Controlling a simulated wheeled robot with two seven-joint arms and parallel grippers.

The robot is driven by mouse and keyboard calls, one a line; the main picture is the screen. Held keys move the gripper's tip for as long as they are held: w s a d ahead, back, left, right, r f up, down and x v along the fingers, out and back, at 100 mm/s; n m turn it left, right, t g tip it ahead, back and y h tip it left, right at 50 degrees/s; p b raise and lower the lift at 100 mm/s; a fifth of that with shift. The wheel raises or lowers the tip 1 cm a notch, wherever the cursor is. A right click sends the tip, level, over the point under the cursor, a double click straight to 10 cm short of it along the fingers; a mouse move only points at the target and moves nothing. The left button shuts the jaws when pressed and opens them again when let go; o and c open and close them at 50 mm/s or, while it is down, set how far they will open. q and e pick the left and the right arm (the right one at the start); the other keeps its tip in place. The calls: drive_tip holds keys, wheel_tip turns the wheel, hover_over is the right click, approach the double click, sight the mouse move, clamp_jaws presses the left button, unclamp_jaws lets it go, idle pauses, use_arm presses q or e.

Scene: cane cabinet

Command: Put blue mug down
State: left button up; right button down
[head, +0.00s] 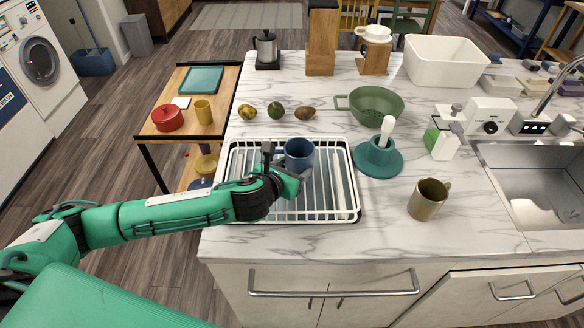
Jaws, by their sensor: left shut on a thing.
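The blue mug (299,153) is upright at the white dish rack (348,213), toward its upper middle. My left gripper (289,176) reaches in from the left over the rack and is shut on the mug at its near left side. The gripper hides part of the mug's lower side. I cannot tell whether the mug's base touches the rack's wires. My right gripper does not show.
A brown metal mug (427,200) stands on the marble counter right of the rack. A green colander (374,105), avocados and a mango stand behind. The sink (535,185) is far right.

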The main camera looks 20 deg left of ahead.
use_arm(q)
drive_tip(key=o, duration=1.3)
drive_tip(key=b+v, duration=0.2)
drive_tip(key=v, duration=1)
